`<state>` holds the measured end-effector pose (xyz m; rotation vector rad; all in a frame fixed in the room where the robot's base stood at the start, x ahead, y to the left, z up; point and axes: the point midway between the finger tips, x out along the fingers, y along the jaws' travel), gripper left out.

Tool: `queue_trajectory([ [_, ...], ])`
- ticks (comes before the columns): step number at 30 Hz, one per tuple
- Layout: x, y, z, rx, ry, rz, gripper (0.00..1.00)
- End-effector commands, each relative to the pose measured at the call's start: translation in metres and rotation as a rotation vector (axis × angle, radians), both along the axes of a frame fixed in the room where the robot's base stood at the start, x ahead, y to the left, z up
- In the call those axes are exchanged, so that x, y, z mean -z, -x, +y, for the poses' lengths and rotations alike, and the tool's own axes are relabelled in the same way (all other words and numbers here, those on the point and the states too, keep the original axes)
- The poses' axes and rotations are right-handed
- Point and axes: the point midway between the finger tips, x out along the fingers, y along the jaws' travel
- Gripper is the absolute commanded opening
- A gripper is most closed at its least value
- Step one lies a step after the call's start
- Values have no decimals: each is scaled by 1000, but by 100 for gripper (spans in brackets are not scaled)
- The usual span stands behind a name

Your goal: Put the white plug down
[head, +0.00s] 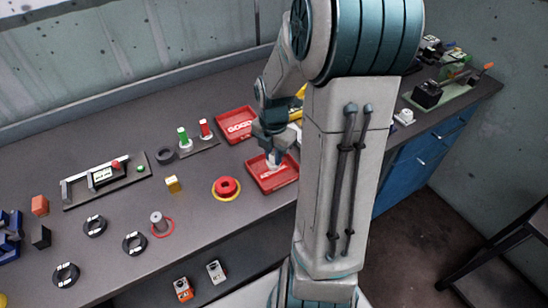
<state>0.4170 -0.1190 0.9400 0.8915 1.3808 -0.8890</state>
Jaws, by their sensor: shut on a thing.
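My gripper (274,154) points down over the near red tray (286,184), to the left of my arm's column. It is shut on the white plug (274,164), a small pale piece showing just below the fingers. Most of the plug is hidden by the fingers. I cannot tell whether the plug touches the tray floor or hangs just above it.
A second red tray (224,117) with lettering lies behind. Green (183,137) and red (205,128) posts stand further back. Several black rings lie at left. My arm hides the table's middle right.

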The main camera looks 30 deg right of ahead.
Motion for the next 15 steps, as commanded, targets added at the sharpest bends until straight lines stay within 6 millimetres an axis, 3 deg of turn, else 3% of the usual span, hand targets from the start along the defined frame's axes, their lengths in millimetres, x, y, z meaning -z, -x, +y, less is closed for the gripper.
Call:
queue_trajectory([
  [4, 18, 0, 0, 0, 0, 2, 0],
  [15, 22, 0, 0, 0, 0, 1, 0],
])
